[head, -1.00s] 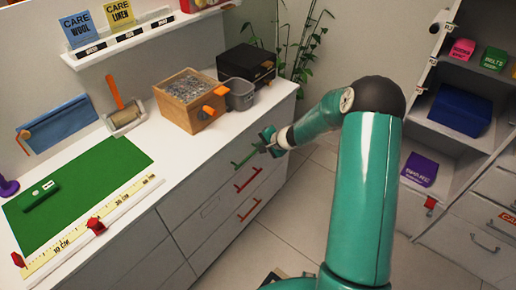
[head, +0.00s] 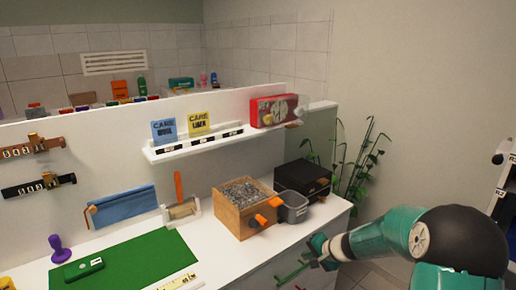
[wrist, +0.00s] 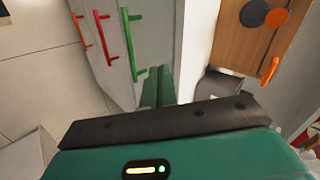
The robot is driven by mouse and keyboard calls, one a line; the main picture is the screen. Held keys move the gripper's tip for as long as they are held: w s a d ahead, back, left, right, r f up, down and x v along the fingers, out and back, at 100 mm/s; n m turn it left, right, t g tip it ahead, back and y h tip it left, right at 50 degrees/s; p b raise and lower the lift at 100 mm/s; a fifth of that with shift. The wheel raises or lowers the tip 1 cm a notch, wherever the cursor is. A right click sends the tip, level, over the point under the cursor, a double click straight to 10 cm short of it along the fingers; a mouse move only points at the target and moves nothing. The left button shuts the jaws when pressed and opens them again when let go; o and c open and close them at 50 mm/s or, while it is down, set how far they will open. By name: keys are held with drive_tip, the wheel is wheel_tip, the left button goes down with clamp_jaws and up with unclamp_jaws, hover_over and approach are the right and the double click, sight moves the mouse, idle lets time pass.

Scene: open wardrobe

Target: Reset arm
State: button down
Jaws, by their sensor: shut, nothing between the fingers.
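My arm, teal with a black joint, reaches in from the lower right of the head view. My gripper (head: 318,246) is at the front edge of the white counter (head: 338,207), close to the green drawer handle (head: 292,272). In the wrist view the teal fingers of my gripper (wrist: 158,88) are together with nothing between them. The green handle (wrist: 130,45) shows just beyond the fingers, and I cannot tell whether they touch it. The red handles (wrist: 103,37) are farther left in that view.
On the counter stand a wooden box (head: 243,212) with orange handles, a grey bin (head: 294,208) and a black box (head: 302,179). A green mat (head: 130,262) lies at left. A wall shelf (head: 195,142) holds care cards and a red box (head: 272,110). A plant (head: 362,160) stands at right.

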drive_tip(key=s+a+r+n+g+h, duration=0.1)
drive_tip(key=s+a+r+n, duration=0.2)
drive_tip(key=s+r, duration=0.5)
drive_tip(key=s+a+r+n+g+h, duration=0.1)
drive_tip(key=s+a+r+n, duration=0.2)
drive_tip(key=s+r, duration=0.55)
drive_tip(key=s+d+r+n+h, duration=0.1)
drive_tip(key=s+d+r+h, duration=0.1)
drive_tip(key=s, duration=0.7)
drive_tip(key=s+d+r+n+h, duration=0.1)
drive_tip(key=s+r, duration=0.2)
drive_tip(key=s, duration=0.7)
drive_tip(key=shift+d+t+h, duration=0.4)
